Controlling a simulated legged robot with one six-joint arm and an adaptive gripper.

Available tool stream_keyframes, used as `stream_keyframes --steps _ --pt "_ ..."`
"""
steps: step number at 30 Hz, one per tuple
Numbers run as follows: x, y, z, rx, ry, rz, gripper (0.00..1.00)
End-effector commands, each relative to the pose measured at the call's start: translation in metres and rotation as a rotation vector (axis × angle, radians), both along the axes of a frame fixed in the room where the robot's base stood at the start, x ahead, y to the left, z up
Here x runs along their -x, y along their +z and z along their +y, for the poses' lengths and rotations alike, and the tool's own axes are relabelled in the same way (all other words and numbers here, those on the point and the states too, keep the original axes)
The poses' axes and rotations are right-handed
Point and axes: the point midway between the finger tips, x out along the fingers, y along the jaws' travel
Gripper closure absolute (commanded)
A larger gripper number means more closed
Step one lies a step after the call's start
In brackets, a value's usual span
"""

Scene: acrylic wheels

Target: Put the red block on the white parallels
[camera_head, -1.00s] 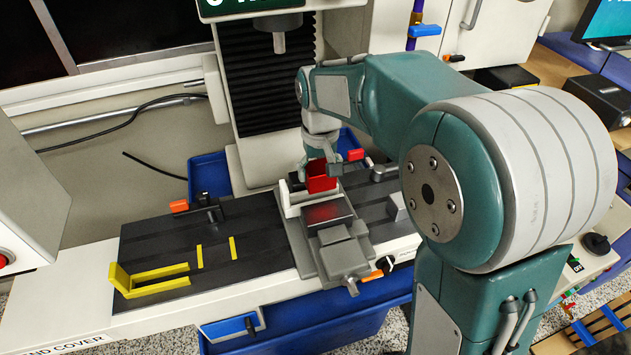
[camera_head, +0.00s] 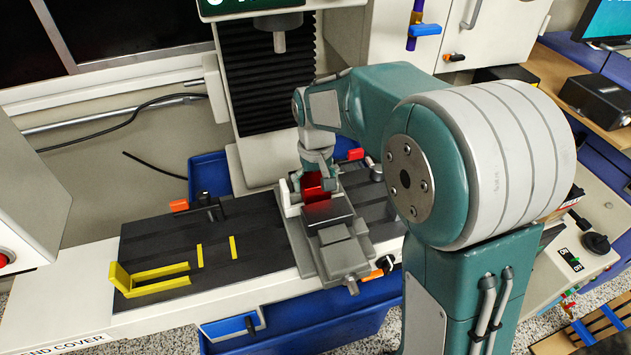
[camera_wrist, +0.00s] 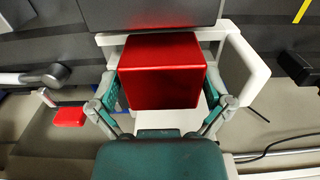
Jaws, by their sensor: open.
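The red block (camera_head: 314,188) is at the rear of the grey vise (camera_head: 335,232), between the fingers of my gripper (camera_head: 316,182). In the wrist view the red block (camera_wrist: 160,72) sits in the middle, with one finger of my gripper (camera_wrist: 160,105) on each side. The gripper is open, and any finger contact is hard to judge. White parallels (camera_wrist: 243,66) show beside and behind the block in the wrist view, and a white piece (camera_head: 290,197) shows left of it in the head view. The block's underside is hidden, but it appears seated low against the white pieces.
The vise stands on a dark slotted machine table (camera_head: 262,245). A yellow bracket (camera_head: 150,278) lies at the left. The machine spindle (camera_head: 279,38) hangs above and behind. The table between bracket and vise is mostly clear.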

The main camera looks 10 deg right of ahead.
Motion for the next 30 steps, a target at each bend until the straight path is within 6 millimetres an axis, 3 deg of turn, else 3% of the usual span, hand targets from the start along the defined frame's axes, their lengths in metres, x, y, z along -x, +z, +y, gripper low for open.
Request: stream_keyframes --steps 5,15,24,30 --pt "0.000 0.009 0.000 -0.001 0.000 -0.003 0.00" --pt "0.000 0.065 0.000 -0.001 0.000 -0.003 0.00" --pt "0.001 0.078 -0.001 -0.001 -0.001 -0.003 0.00" --pt "0.030 0.100 -0.020 -0.013 -0.029 -0.069 0.00"
